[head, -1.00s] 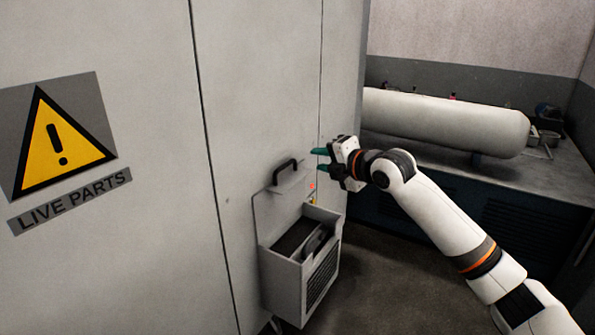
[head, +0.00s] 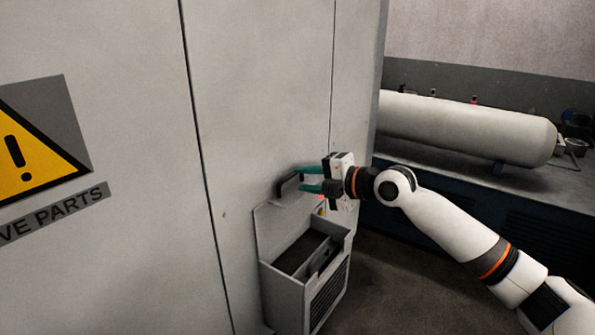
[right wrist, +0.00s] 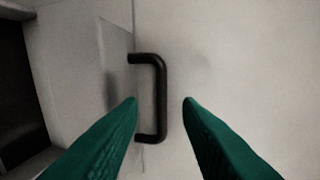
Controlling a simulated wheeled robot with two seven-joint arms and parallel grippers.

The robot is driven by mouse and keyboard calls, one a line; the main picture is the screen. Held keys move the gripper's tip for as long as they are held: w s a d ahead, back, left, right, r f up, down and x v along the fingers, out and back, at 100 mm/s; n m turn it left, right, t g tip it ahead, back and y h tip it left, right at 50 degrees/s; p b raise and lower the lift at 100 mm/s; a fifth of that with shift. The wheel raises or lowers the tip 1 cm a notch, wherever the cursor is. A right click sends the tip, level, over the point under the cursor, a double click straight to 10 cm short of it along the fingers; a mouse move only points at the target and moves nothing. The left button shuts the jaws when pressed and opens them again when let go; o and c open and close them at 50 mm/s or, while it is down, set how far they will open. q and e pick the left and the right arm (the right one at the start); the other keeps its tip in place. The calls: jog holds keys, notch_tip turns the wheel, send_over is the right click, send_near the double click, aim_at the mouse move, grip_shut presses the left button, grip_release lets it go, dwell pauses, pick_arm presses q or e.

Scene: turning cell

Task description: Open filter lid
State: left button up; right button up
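The filter box (head: 287,290) is a grey metal box on the front of a grey cabinet. Its top is open, and its lid (head: 272,226) stands raised at the back, against the cabinet. A black U-shaped handle (head: 285,184) sits at the lid's upper edge. My right gripper (head: 303,180) is open at the handle, with its green fingers pointing left. In the right wrist view, the handle's bar (right wrist: 161,95) lies between the two fingertips, nothing gripped. Whether a finger touches it, I cannot tell. My left gripper is not in view.
The grey cabinet (head: 265,100) fills the left and middle, with a yellow warning sign (head: 25,155). A large white tank (head: 465,130) lies on a bench at the back right. Dark floor (head: 400,280) is clear right of the box.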

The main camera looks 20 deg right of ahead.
aim_at(297, 192)
jog(key=shift+p+x, duration=0.35)
jog(key=shift+x, duration=1.3)
jog(key=shift+s, duration=0.1)
grip_shut()
